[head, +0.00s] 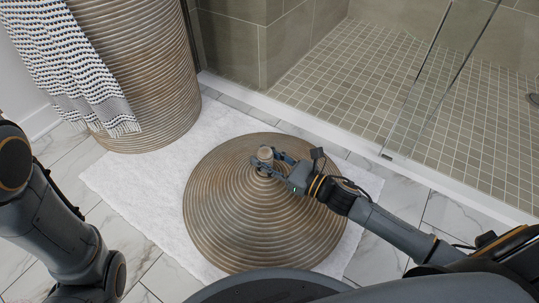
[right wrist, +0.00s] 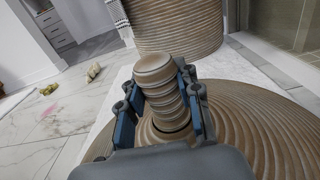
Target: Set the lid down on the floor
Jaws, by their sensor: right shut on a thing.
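The lid (head: 250,225) is a large round brown disc with ringed ridges and a knob (head: 265,154) at its middle. In the head view it appears over the white mat; I cannot tell whether it touches it. My right gripper (head: 269,163) is shut on the knob. In the right wrist view the gripper's fingers (right wrist: 160,100) stand on both sides of the ridged knob (right wrist: 157,75), with the lid (right wrist: 250,130) spreading out below. My left arm shows at the left of the head view, but its gripper is out of view.
A tall ribbed basket (head: 150,70) with a patterned towel (head: 75,60) over it stands at the back left. A white mat (head: 120,182) lies on marble tiles (head: 155,280). A shower curb (head: 300,118) and glass panel run along the right. Small yellowish items (right wrist: 93,72) lie on the floor in the right wrist view.

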